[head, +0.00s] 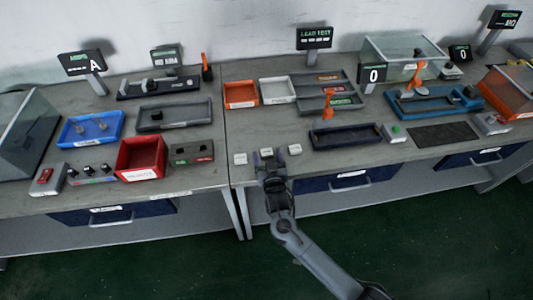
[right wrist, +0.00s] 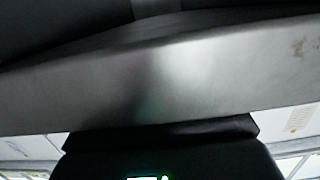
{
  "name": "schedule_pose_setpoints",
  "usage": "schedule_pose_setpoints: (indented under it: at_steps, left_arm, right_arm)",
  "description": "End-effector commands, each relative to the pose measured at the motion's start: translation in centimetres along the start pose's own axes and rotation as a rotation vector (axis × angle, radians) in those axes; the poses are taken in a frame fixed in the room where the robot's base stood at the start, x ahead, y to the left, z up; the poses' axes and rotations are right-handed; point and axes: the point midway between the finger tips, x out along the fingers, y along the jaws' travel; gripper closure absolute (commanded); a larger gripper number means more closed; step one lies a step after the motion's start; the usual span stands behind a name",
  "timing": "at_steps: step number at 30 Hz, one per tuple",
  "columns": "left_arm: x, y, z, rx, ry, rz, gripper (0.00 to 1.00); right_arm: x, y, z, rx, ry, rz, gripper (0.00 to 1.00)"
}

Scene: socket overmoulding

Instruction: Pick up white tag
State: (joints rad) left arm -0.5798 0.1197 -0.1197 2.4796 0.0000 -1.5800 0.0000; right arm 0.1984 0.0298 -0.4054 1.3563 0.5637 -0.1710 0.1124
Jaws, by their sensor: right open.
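Small white tags lie along the front edge of the right-hand bench in the head view, one white tag (head: 240,158) left of my right gripper and another white tag (head: 294,149) right of it. My right gripper (head: 267,155) is open at the bench's front edge, between these two. A small pale patch shows at its fingertips; I cannot tell whether it is a third tag. No tag can be made out in the right wrist view, which is filled by a blurred grey band and dark surfaces. My left gripper is not in view.
Behind the gripper are an orange tray (head: 240,94), a white tray (head: 278,89) and grey part trays. A dark blue tray (head: 345,136) stands to the right. A red bin (head: 140,158) is on the left bench. The bench between the gripper and the rear trays is clear.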

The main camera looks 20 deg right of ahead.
Motion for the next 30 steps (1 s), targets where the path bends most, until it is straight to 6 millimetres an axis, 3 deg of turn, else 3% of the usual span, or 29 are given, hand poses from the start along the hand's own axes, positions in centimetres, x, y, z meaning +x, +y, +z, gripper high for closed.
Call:
schedule_pose_setpoints:
  at_steps: [2, 12, 23, 30]
  left_arm:
    - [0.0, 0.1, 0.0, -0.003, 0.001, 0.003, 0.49]
    - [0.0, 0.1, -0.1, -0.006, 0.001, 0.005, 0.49]
    - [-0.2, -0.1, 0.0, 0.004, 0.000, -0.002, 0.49]
    - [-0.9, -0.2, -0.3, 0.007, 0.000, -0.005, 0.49]
  right_arm:
    - [0.0, 0.0, 0.0, 0.000, 0.000, 0.000, 0.30]
    - [0.0, 0.0, 0.0, 0.000, 0.000, 0.000, 0.82]
    - [-0.1, 0.0, -0.4, 0.001, 0.001, 0.000, 0.83]
    - [-0.4, 0.0, -2.7, 0.003, 0.003, 0.000, 0.83]
